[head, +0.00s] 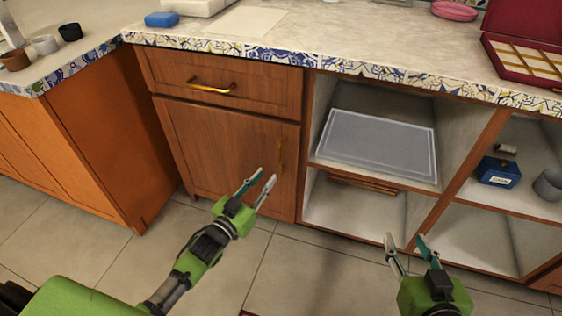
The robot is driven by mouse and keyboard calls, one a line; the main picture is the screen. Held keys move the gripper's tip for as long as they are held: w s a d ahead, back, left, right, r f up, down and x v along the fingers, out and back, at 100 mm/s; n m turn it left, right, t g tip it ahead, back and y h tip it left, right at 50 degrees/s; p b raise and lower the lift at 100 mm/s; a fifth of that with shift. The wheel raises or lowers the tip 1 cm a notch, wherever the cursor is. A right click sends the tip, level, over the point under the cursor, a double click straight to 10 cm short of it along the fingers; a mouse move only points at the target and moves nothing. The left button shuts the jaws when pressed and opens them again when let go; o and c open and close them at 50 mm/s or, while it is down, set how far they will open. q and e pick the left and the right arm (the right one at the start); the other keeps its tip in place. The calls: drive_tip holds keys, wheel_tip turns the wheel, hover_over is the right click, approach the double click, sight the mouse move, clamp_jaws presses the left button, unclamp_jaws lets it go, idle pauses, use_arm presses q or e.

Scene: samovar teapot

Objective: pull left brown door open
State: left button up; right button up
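The brown door (221,150) is shut, below a drawer (222,83) of the same wood. Its upright gold handle (281,158) is near the door's right edge. My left gripper (258,181) is open and empty, in front of the lower right part of the door. Its fingertips appear a little left of and below the handle, and I see no contact. My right gripper (406,243) is open and empty in front of the open shelves at the lower right.
Open shelves right of the door hold a grey tray (378,145), a blue box (498,172) and a grey cup (549,185). The countertop (320,40) overhangs with a tiled edge. An orange cabinet side (112,135) stands left of the door. The floor in front is clear.

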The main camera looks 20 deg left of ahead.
sight(280, 172)
use_arm(q)
drive_tip(key=b+x, duration=0.2)
drive_tip(key=x, duration=0.7)
drive_tip(key=shift+w, duration=0.1)
drive_tip(key=shift+w+d+b, duration=0.1)
drive_tip(key=shift+w+b, duration=0.1)
drive_tip(key=shift+b, duration=0.1)
use_arm(e)
wheel_tip(280, 172, up, 15)
drive_tip(key=w+a+t+y, duration=0.1)
drive_tip(key=a+t+y, duration=0.1)
drive_tip(key=t, duration=0.5)
drive_tip(key=shift+w+a+f+t, duration=0.2)
drive_tip(key=shift+w+t, duration=0.1)
drive_tip(key=shift+w, duration=0.05)
use_arm(q)
clamp_jaws()
